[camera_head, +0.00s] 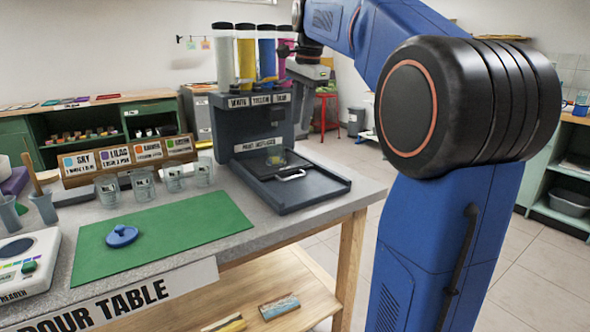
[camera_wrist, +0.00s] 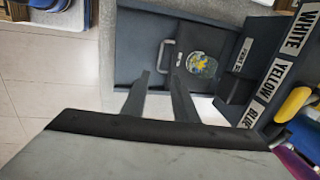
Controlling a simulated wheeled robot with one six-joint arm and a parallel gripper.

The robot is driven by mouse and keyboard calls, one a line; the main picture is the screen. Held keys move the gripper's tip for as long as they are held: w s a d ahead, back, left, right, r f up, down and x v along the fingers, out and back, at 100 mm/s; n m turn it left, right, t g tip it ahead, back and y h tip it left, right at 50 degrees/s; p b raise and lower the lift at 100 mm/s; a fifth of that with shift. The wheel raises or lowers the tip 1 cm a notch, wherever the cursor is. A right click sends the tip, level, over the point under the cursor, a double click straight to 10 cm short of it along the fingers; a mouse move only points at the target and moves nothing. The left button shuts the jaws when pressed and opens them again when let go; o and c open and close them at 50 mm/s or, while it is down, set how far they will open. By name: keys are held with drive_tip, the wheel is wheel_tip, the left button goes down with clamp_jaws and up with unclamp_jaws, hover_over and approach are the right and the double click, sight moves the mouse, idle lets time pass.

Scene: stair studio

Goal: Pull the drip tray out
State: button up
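The dark drip tray (camera_head: 262,163) lies in the base of the paint dispenser, with its pale handle (camera_head: 290,176) at the front. In the wrist view the handle (camera_wrist: 166,55) shows just beyond my fingertips. A small clear jar (camera_head: 277,156) stands on the tray behind the handle; it also shows in the wrist view (camera_wrist: 201,65). My gripper (camera_wrist: 160,76) is open and empty, its two dark fingers apart and pointing toward the handle. I cannot tell the exact gap between fingertips and handle. In the head view my gripper is up beside the dispenser, its fingertips not clear.
The dispenser (camera_head: 238,122) carries several coloured paint tubes on top. The base has a bare dark stretch (camera_head: 318,187) in front of the handle.

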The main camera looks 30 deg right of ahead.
drive_tip(key=w+f, duration=0.1)
drive_tip(key=f, duration=0.4)
drive_tip(key=w+f, duration=0.1)
drive_tip(key=f, duration=0.5)
drive_tip(key=w+f, duration=0.1)
drive_tip(key=f, duration=0.5)
drive_tip(key=shift+w, duration=0.15)
clamp_jaws()
idle(1.0)
